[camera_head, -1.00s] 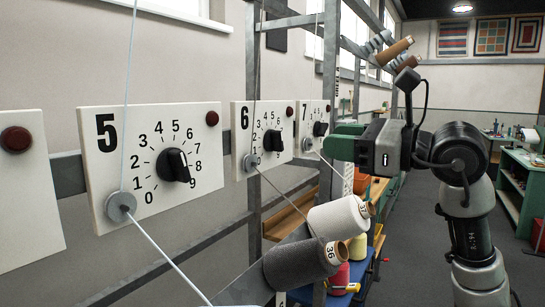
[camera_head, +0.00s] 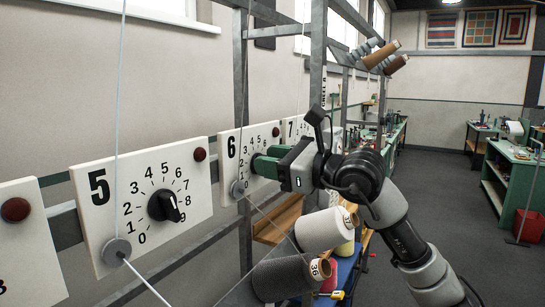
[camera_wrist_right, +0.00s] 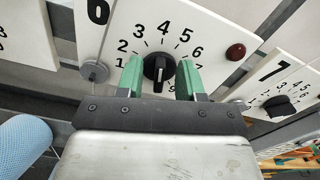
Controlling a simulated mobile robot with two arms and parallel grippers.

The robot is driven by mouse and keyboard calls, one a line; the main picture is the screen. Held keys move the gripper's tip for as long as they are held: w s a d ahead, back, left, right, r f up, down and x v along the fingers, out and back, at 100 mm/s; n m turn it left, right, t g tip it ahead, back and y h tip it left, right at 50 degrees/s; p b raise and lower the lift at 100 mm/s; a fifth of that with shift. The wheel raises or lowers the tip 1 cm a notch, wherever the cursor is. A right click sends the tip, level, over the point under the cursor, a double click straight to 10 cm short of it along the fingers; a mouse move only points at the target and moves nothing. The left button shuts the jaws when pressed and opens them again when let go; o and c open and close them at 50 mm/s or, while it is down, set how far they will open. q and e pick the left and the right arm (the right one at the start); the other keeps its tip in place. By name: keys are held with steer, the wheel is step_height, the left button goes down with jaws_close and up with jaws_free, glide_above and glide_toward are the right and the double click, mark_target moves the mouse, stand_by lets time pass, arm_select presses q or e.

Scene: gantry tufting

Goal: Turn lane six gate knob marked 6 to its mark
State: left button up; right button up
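The lane six plate (camera_head: 226,145), white with a large 6, hangs on the rail in the head view; it also fills the middle of the right wrist view (camera_wrist_right: 205,25). Its black knob (camera_wrist_right: 158,67) sits in a ring of numbers, with its white pointer line toward the bottom of the dial. My right gripper (camera_wrist_right: 158,78) is open, its two green fingers on either side of the knob with gaps showing. In the head view the right gripper (camera_head: 262,165) covers that knob. Whether the fingertips touch the plate is unclear. My left gripper is out of view.
The lane 5 plate (camera_head: 200,180) with its own knob (camera_head: 165,206) stands to the left, the lane 7 plate (camera_head: 290,128) to the right. A white yarn cone (camera_head: 325,230) and a grey one (camera_head: 285,277) sit below. Thread runs by grey guide discs.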

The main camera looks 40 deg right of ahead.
steer(key=shift+c, duration=0.3)
jaws_close()
steer(key=shift+w+d+f+m+b, duration=0.2)
steer(key=shift+m+b, duration=0.95)
steer(key=shift+m, duration=1.8)
steer(key=shift+s+d+f+m+b, duration=0.2)
steer(key=shift+m+b, duration=0.95)
steer(key=shift+m, duration=1.85)
steer(key=shift+w+d+r+m+b, duration=0.2)
steer(key=shift+m+b, duration=0.95)
steer(key=shift+m, duration=1.8)
steer(key=shift+d+f, duration=0.1)
steer(key=shift+f, duration=0.05)
